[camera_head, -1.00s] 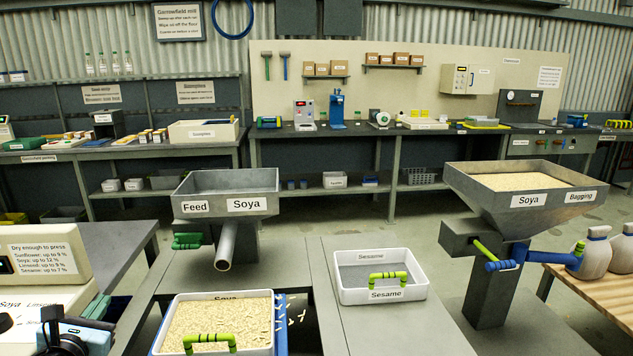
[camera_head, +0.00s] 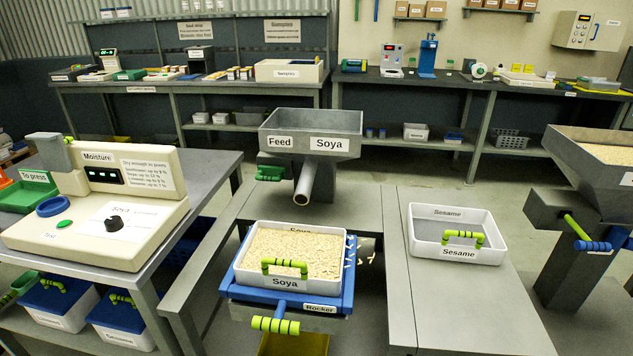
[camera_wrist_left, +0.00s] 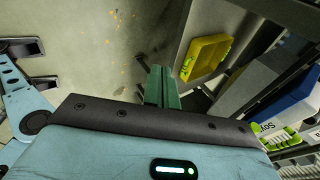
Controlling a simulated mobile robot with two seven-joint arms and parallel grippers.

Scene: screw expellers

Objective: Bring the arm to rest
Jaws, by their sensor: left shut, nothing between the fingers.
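My left gripper (camera_wrist_left: 162,88) shows in the left wrist view, with its two greenish fingers together and nothing between them. It hangs over open floor, to the left of a yellow bin (camera_wrist_left: 203,60) and apart from it. Neither gripper shows in the head view. My right gripper is not in view.
The moisture meter (camera_head: 95,205) stands on the left bench. The soya tray (camera_head: 285,281) sits on the blue rocker (camera_head: 347,290) below the feed hopper (camera_head: 310,145). The sesame tray (camera_head: 457,252) is on the grey bench to the right. Grain lies scattered on the floor.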

